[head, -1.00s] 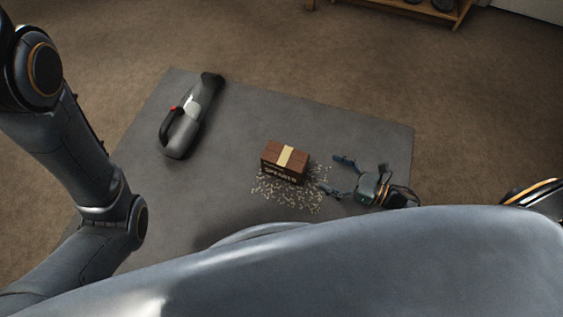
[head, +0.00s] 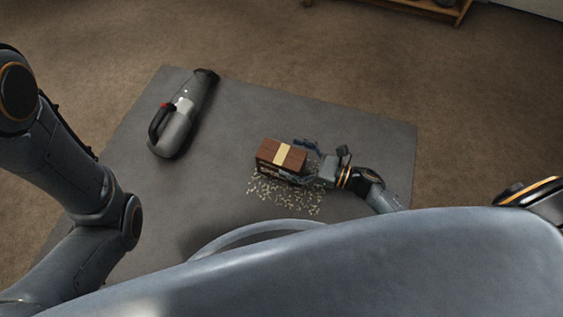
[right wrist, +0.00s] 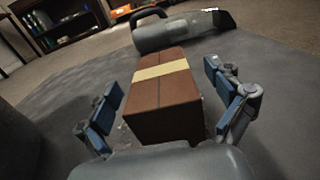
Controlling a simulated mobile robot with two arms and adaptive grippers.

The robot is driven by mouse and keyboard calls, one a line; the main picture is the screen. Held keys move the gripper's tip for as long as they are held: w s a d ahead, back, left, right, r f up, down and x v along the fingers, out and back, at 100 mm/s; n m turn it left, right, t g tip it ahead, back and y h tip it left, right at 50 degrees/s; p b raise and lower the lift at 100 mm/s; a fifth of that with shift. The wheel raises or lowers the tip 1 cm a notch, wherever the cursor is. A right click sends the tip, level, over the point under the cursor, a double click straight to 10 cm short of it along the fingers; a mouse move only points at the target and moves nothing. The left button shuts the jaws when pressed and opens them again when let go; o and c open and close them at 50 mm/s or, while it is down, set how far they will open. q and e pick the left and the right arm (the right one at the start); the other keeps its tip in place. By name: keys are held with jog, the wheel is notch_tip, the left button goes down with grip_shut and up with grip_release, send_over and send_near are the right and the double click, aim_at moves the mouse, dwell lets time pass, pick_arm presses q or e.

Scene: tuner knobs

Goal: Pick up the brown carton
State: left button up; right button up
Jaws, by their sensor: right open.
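The brown carton (head: 276,153) with a pale tape strip sits on the grey mat (head: 345,125), among scattered pale bits. My right gripper (head: 300,160) is open at the carton's right end, its fingers reaching along the carton's far and near sides. In the right wrist view the carton (right wrist: 163,90) lies between the two blue-padded fingers of the right gripper (right wrist: 162,92), with a gap visible on each side. My left arm shows at the left of the head view, but its gripper is out of view.
A handheld vacuum (head: 183,115) lies on the mat to the carton's left; it also shows beyond the carton in the right wrist view (right wrist: 180,30). Pale bits (head: 285,195) lie around the carton. Wooden furniture (head: 430,8) stands far back. The mat's right side is mostly clear.

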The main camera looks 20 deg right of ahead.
aim_at(282, 154)
jog(key=shift+b+x, duration=0.35)
jog(key=shift+x, duration=1.2)
jog(key=shift+s, duration=0.1)
jog(key=c, duration=1.2)
